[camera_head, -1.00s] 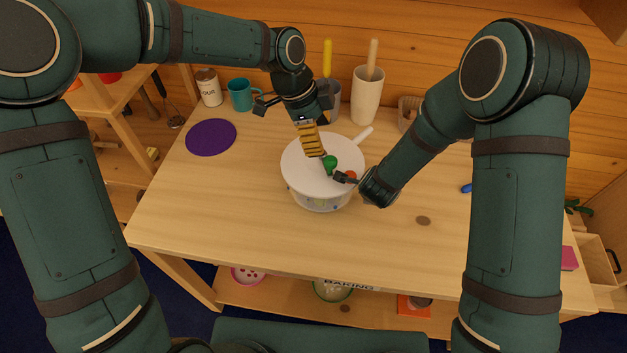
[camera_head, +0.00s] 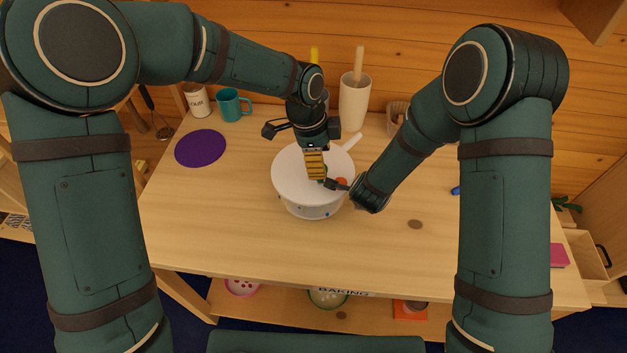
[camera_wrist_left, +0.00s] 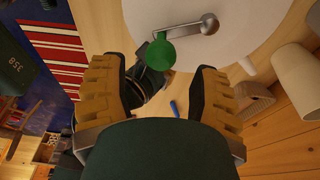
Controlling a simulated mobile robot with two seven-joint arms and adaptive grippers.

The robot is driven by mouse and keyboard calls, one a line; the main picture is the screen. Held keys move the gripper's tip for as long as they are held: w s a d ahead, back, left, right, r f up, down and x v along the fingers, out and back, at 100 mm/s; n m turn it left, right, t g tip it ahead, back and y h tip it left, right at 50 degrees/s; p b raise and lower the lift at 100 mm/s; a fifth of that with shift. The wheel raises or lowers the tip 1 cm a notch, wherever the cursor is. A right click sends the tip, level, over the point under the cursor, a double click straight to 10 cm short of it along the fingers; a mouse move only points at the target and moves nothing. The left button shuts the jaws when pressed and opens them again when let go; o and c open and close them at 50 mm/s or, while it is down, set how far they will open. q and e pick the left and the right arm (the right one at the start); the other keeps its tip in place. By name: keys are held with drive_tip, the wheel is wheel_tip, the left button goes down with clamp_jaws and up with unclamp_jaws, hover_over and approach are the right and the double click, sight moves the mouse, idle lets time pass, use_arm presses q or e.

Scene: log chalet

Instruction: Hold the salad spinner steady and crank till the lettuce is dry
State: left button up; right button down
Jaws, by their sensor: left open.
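The salad spinner (camera_head: 294,178) is a white bowl with a white lid and a pale handle at its back right; it stands upright on the wooden table. In the left wrist view its green crank knob (camera_wrist_left: 164,53) sits on a grey crank arm (camera_wrist_left: 195,25). My left gripper (camera_head: 316,178) is open and points down over the lid; it hides most of the knob in the head view. The knob lies just ahead of the spread fingers, near the gap between them. My right gripper (camera_head: 336,184) is at the lid's right edge, by an orange-red spot; its finger opening is unclear.
A purple mat (camera_head: 200,148), a teal mug (camera_head: 232,105) and a white canister (camera_head: 197,100) are at the back left. A tall white holder (camera_head: 354,104) stands behind the spinner. The table front (camera_head: 240,240) is clear. Bowls sit on the shelf below.

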use_arm(q)
drive_tip(key=shift+f, duration=1.25)
drive_tip(key=c, duration=0.9)
